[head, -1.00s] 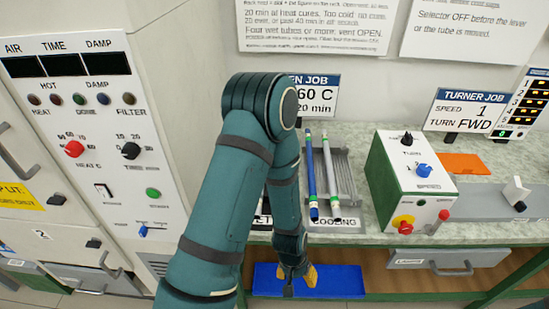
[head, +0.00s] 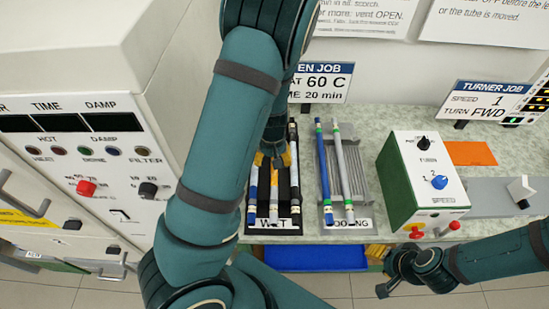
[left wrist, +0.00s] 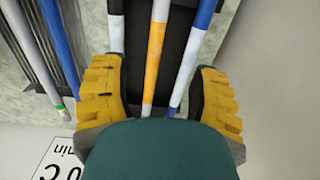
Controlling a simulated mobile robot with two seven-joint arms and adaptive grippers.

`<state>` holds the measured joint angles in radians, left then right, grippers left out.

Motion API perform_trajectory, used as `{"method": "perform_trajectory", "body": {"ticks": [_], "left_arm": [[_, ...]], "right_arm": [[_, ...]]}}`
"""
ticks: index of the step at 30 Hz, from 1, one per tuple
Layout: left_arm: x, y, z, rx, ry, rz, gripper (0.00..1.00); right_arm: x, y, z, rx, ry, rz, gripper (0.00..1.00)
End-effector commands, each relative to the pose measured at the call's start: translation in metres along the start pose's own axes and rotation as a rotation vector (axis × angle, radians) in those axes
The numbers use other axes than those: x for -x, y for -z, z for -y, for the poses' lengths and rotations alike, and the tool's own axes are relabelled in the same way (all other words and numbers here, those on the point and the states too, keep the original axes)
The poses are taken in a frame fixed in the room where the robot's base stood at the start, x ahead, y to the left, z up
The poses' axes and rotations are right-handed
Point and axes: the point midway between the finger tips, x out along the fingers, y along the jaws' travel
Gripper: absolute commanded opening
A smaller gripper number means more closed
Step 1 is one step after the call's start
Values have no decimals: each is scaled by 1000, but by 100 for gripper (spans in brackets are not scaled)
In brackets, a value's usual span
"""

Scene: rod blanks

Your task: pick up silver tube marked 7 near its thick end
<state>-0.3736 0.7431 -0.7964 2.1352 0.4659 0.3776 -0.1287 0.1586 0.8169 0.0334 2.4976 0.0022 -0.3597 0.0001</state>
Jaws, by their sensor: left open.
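My left gripper (head: 271,160) is open above the rack labelled WET (head: 262,225). This rack holds a blue tube (head: 253,195), a silver tube (head: 274,195) and a black tube (head: 294,165). In the left wrist view the silver tube with an orange band (left wrist: 154,55) lies between the open fingers of the left gripper (left wrist: 158,98). The black and blue tubes lie on either side of it, also between the fingers. Another silver tube (head: 342,165), with green bands, lies in the cooling rack. No 7 is readable. My right gripper (head: 385,270) is low at the right.
The cooling rack (head: 362,185) stands right of the wet rack and also holds a blue tube (head: 324,165). A green and white control box (head: 410,185) stands further right. A blue tray (head: 315,258) is below the bench edge. The oven panel (head: 90,170) is at the left.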

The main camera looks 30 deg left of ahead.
Motion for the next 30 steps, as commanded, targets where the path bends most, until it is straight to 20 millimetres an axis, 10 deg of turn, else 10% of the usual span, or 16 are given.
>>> {"method": "perform_trajectory", "body": {"ticks": [9,30], "left_arm": [[-61,-1,0,1,2,4,60],[-129,1,-4,0,1,1,60]], "right_arm": [[-14,-2,-5,0,-2,0,47],[-24,-3,-8,0,-4,-1,47]]}}
